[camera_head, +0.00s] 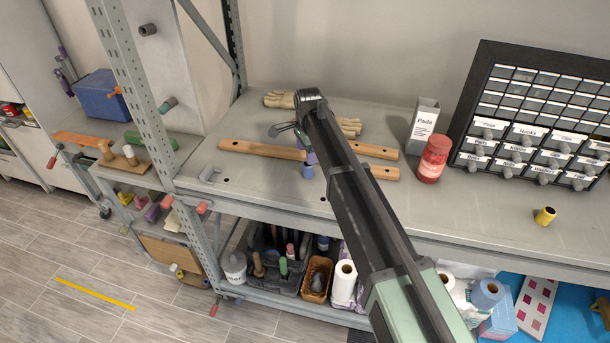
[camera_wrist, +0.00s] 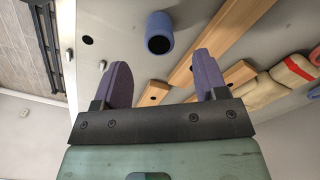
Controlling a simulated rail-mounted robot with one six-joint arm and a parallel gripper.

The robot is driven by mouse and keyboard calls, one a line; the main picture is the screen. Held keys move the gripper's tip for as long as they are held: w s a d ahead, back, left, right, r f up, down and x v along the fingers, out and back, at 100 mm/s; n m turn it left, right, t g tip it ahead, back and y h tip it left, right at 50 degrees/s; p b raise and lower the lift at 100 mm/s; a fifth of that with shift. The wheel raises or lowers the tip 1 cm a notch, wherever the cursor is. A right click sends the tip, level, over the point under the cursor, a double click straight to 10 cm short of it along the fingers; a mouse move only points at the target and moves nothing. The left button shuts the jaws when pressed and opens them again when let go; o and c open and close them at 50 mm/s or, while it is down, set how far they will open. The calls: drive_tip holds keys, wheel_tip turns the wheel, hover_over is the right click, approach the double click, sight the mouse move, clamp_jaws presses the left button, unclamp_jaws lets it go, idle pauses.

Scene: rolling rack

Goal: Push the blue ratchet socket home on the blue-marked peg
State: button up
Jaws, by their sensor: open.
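The blue socket (camera_head: 308,172) stands upright on the grey shelf top, just below my gripper (camera_head: 310,156) in the head view. In the wrist view the blue socket (camera_wrist: 158,33) shows a dark open end and lies ahead of the gap between my two purple fingers (camera_wrist: 163,68). The fingers are apart, with nothing between them. They look clear of the socket. I cannot make out a blue-marked peg; whether one is inside or under the socket is hidden.
Wooden bars (camera_head: 262,150) lie close behind the socket, also in the wrist view (camera_wrist: 205,58). Gloves (camera_head: 279,99), a red jar (camera_head: 433,158), a Pads box (camera_head: 424,122) and a drawer cabinet (camera_head: 535,115) stand farther off. The shelf front right of the socket is mostly bare.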

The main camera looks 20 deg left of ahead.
sight(308, 167)
wheel_tip(308, 167, down, 8)
drive_tip(key=b, duration=0.6)
drive_tip(key=shift+r, duration=0.5)
drive_tip(key=shift+p, duration=0.3)
drive_tip(key=c, duration=1)
